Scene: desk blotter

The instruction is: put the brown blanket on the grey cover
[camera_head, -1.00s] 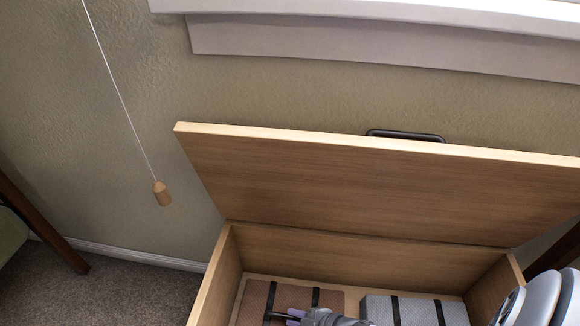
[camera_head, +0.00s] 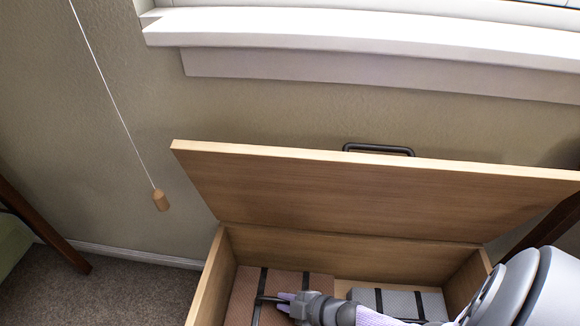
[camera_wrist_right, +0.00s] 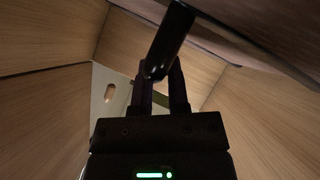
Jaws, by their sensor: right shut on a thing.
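The brown blanket (camera_head: 283,284), a flat textured bundle with two dark straps, is at the left inside the open wooden box in the head view. It seems raised somewhat above the box floor. The grey cover (camera_head: 390,302), also a dark-strapped bundle, lies to its right, its front partly hidden by my right arm. My right gripper (camera_head: 284,302) is over the blanket, shut on its dark handle; the wrist view shows the black handle bar (camera_wrist_right: 169,42) at the fingertips (camera_wrist_right: 162,80). My left gripper is not in view.
The wooden box (camera_head: 208,290) has upright walls close around both bundles. Its lid (camera_head: 370,195) stands open and leans over the back. A cord with a wooden pull (camera_head: 160,200) hangs at the left. A window sill (camera_head: 350,35) runs above.

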